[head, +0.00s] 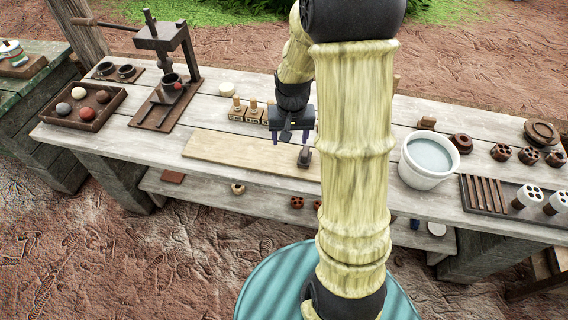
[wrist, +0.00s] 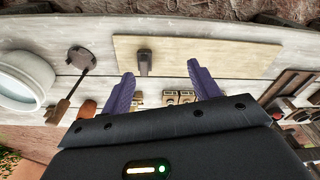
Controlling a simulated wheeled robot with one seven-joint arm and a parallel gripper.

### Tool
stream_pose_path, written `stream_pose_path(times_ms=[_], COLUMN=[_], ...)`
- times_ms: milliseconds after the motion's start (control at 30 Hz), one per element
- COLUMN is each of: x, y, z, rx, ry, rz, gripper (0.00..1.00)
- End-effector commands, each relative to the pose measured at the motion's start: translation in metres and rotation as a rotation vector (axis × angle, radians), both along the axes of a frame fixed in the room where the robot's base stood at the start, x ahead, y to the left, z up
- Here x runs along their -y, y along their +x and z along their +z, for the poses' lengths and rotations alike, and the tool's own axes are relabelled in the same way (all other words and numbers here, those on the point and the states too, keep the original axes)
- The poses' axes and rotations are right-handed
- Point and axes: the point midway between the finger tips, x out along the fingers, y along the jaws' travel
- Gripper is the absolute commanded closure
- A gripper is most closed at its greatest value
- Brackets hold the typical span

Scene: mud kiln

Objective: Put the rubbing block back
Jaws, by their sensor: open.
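A small dark block (head: 304,157) with a paler side stands on the right part of a long plain wooden board (head: 225,151). It may be the rubbing block, but I cannot tell for sure. In the wrist view the block (wrist: 144,62) stands on the board (wrist: 225,58), near the left finger. My gripper (head: 290,139) is open and empty above the bench, close to the block and apart from it. In the wrist view its two purple fingers (wrist: 163,82) are spread wide with nothing between them. My arm hides part of the board's right side in the head view.
Small wooden blocks with pegs (head: 252,112) stand behind the board. A white bucket (head: 429,160) is to the right, a press (head: 164,75) and a tray of balls (head: 85,106) to the left. A long-handled dark tool (wrist: 81,65) lies near the bucket.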

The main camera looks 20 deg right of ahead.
Motion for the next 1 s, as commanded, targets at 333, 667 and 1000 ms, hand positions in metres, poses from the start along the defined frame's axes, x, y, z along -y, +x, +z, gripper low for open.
stream_pose_path(times_ms=[333,667,1000], x=[-0.062,-0.068,-0.068], y=[-0.102,-0.121,-0.12], z=[0.043,0.045,0.045], rx=[0.108,0.124,0.123], ry=[-0.027,-0.031,-0.03], rz=[0.267,0.313,0.311], gripper=[0.39,0.39,0.44])
